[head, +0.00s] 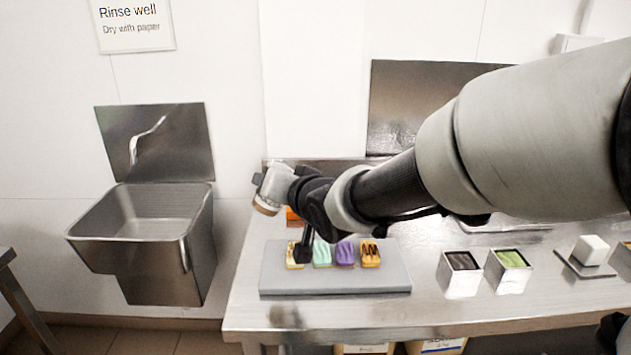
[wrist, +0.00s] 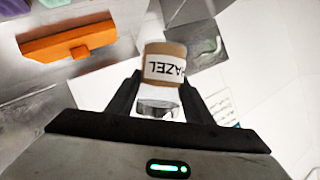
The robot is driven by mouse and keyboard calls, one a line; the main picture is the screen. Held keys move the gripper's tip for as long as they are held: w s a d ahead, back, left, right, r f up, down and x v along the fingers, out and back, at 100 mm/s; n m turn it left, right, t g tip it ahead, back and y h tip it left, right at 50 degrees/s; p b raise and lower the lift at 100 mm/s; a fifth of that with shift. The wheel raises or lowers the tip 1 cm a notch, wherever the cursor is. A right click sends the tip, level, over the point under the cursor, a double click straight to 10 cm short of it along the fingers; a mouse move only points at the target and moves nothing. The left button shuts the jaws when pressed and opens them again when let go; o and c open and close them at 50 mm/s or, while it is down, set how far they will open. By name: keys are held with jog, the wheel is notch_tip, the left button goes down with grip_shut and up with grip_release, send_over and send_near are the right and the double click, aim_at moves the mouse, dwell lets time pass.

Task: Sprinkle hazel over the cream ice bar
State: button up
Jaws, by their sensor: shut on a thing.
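The hazel jar (wrist: 165,65), with a tan band and a white label whose letters read upside down, is between the dark fingers of my gripper (wrist: 158,88). My gripper is shut on it. In the head view the pale jar (head: 273,186) is tilted, its tan end low, at the left above the grey board (head: 335,280). The pale yellow cream ice bar (head: 291,259) lies leftmost on the board. A dark part of my arm end hides some of it. I see no hazel falling.
Mint (head: 322,254), purple (head: 345,253) and dark-striped orange (head: 370,254) bars lie beside it. An orange object (head: 291,214) sits behind the board. Tubs of dark (head: 460,272) and green (head: 509,268) stuff stand right. A sink (head: 140,222) hangs left.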

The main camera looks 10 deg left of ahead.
jog(key=shift+r+n+h+b, duration=0.2)
jog(key=shift+n+h+b, duration=0.25)
jog(key=shift+b, duration=1.65)
jog(key=shift+r+n+h+b, duration=0.35)
jog(key=shift+n+b, duration=0.3)
jog(key=shift+b, duration=2.9)
jog(key=shift+d+r+n+t+h, duration=0.1)
jog(key=shift+r+n+t+h, duration=0.2)
jog(key=shift+n+t, duration=0.1)
jog(key=shift+r+n+h, duration=0.15)
jog(key=shift+n+h, duration=0.15)
jog(key=shift+n, duration=0.2)
jog(key=shift+s, duration=0.1)
